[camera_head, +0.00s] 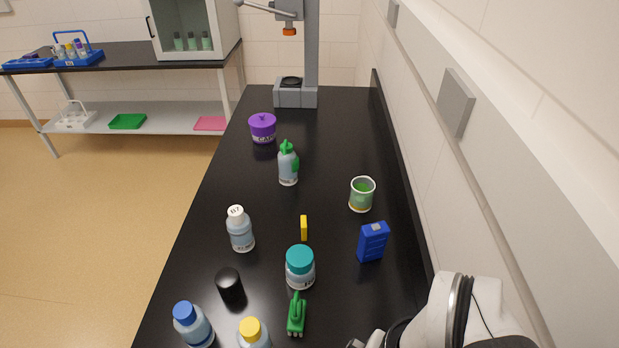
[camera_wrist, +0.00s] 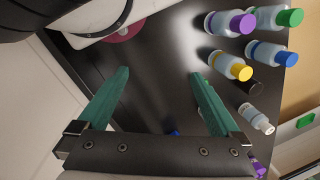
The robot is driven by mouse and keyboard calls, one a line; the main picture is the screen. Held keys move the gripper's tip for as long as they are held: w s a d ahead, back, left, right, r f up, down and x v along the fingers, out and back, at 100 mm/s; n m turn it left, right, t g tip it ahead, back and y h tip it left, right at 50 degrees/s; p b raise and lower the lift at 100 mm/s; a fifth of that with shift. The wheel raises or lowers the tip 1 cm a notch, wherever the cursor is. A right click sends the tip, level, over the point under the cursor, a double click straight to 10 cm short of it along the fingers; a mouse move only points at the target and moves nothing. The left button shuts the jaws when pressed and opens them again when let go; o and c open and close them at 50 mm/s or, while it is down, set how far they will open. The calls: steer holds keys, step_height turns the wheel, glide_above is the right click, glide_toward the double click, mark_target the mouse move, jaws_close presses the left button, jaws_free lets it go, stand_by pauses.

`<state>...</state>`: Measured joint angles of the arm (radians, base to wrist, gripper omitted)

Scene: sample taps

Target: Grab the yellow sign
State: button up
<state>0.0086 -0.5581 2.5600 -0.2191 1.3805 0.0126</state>
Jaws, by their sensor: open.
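The yellow sign (camera_head: 304,228) is a small, narrow yellow piece standing on the black bench in the head view, just behind the teal-lidded jar (camera_head: 300,268). I cannot make out the sign in the wrist view. My gripper (camera_wrist: 159,73) shows in the wrist view with its two green fingers wide apart and nothing between them but bare bench surface. In the head view my arm is at the lower right and the fingers are out of sight, so the gripper is well away from the sign.
Around the sign stand a white-capped bottle (camera_head: 240,230), a blue box (camera_head: 373,241), a green-filled cup (camera_head: 361,194) and a green-topped bottle (camera_head: 288,163). Nearer are a black cylinder (camera_head: 230,286) and a green clamp-like piece (camera_head: 297,314). The wall lines the right side.

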stand_by(0.3)
steer(key=c, duration=0.7)
steer(key=n+t+h, duration=0.1)
steer(key=n+t, duration=0.4)
steer(key=n, duration=0.2)
glide_above(304, 222)
steer(key=s, duration=0.6)
step_height(304, 222, down, 6)
steer(key=r, duration=0.1)
steer(key=x, duration=1)
steer(key=d+x, duration=0.1)
steer(key=x, duration=0.4)
steer(key=shift+w+f, duration=0.1)
steer(key=shift+f, duration=0.3)
